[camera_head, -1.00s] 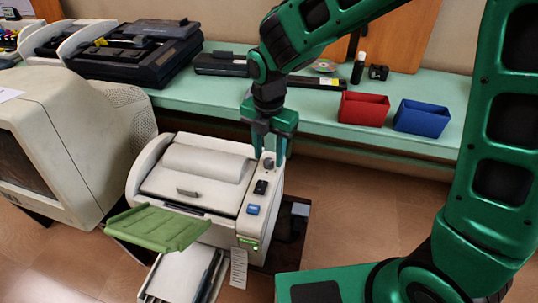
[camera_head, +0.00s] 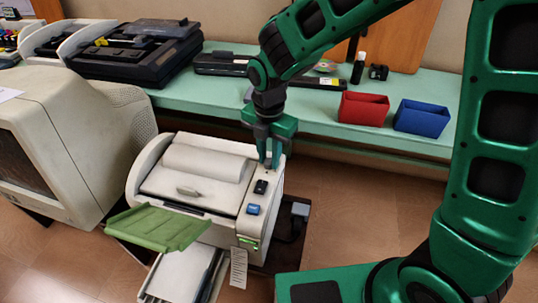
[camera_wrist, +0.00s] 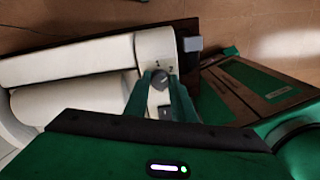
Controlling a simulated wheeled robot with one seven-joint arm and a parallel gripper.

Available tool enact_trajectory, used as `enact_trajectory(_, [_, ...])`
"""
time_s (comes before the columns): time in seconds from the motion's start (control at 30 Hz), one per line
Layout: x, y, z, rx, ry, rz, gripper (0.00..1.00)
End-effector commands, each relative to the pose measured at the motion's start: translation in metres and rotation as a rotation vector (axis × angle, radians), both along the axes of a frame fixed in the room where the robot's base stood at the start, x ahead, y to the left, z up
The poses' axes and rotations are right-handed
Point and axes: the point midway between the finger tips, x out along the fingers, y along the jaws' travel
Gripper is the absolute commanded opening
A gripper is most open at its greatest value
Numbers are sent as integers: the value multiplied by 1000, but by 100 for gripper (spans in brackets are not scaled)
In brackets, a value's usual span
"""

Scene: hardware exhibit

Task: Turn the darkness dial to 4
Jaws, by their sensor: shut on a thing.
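The darkness dial (camera_wrist: 160,78) is a small round grey knob on the white printer-like machine (camera_head: 200,165), near its rear right corner. A few small markings show beside the dial in the wrist view, too small to read surely. My gripper (camera_head: 269,161) points down over that corner. In the wrist view its two fingers (camera_wrist: 160,80) stand on either side of the dial, shut on it. In the head view the fingers largely hide the dial. A black switch (camera_head: 261,187) and a blue button (camera_head: 253,209) sit in front of it.
A green tray (camera_head: 155,228) sticks out of the machine's front. A beige monitor (camera_head: 75,140) stands close on the left. Behind, a pale green bench (camera_head: 215,105) carries a red bin (camera_head: 363,108), a blue bin (camera_head: 421,118) and dark devices.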

Motion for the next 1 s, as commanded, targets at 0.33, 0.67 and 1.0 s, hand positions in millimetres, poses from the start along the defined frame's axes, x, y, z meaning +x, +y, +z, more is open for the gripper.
enact_trajectory(0.33, [1,1,1,2,-2,-205,1])
enact_trajectory(0.67, [1,1,1,3,-2,-516,1])
enact_trajectory(1.0, [1,1,1,3,-3,-840,1])
